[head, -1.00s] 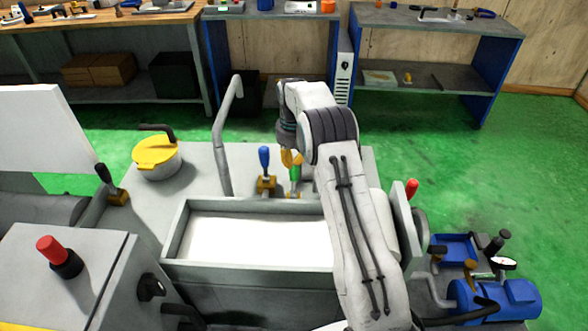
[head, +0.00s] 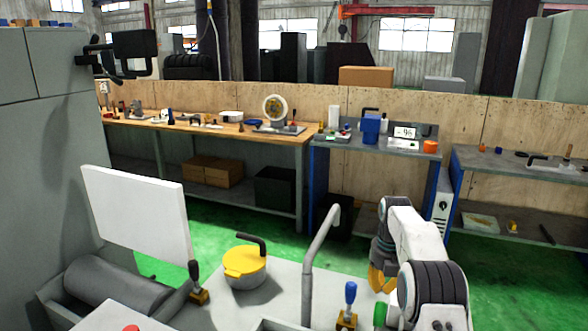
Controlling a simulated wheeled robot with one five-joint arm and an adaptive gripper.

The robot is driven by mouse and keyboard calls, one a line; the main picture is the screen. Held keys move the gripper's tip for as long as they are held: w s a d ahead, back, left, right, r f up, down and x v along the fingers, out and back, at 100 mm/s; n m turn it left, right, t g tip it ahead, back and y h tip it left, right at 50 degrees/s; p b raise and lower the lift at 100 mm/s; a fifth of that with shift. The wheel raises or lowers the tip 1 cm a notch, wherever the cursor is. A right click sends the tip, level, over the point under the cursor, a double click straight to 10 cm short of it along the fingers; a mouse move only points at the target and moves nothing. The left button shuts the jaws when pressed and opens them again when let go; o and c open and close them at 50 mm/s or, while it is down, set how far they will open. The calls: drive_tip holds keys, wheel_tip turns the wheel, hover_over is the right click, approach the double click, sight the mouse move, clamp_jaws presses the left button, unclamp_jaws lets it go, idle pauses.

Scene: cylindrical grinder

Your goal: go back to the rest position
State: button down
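My gripper (head: 381,280) shows small at the end of my white and grey arm, low on the right of the head view. Its yellow-orange fingers point down over the machine top. A green lever handle (head: 380,314) stands just below it, partly cut off by my arm. Whether the fingers touch the handle cannot be told, nor whether they are open or shut. A blue-handled lever (head: 350,295) stands to the left of the gripper.
A bent grey pipe (head: 308,270) rises left of my arm. A yellow-lidded pot (head: 245,265) and a white panel (head: 135,220) stand further left. A wooden workbench (head: 215,138) and blue-sided tables (head: 375,150) stand behind, across green floor.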

drive_tip(key=s+f+m+g, duration=0.1)
drive_tip(key=s+f+m, duration=0.25)
drive_tip(key=m, duration=0.65)
drive_tip(key=s+f+m, duration=0.2)
drive_tip(key=f+m, duration=0.3)
drive_tip(key=m, duration=0.5)
drive_tip(key=s+a+m+g, duration=0.1)
drive_tip(key=s+a+m, duration=0.1)
drive_tip(key=s+m, duration=0.45)
drive_tip(key=s+a+r+m, duration=0.1)
drive_tip(key=s+r, duration=0.3)
drive_tip(key=s, duration=0.5)
drive_tip(key=s+a+r+t, duration=0.1)
drive_tip(key=s+a+r, duration=0.1)
drive_tip(key=s+r, duration=0.45)
drive_tip(key=s+a+r+m, duration=0.1)
drive_tip(key=s+r, duration=0.1)
drive_tip(key=s, duration=0.8)
wheel_tip(320, 180, up, 7)
drive_tip(key=s+a+t, duration=0.1)
drive_tip(key=t, duration=0.3)
drive_tip(key=shift+s+a+f, duration=0.15)
drive_tip(key=shift+s+f, duration=0.05)
drive_tip(key=shift+s, duration=0.1)
drive_tip(key=shift+n, duration=0.25)
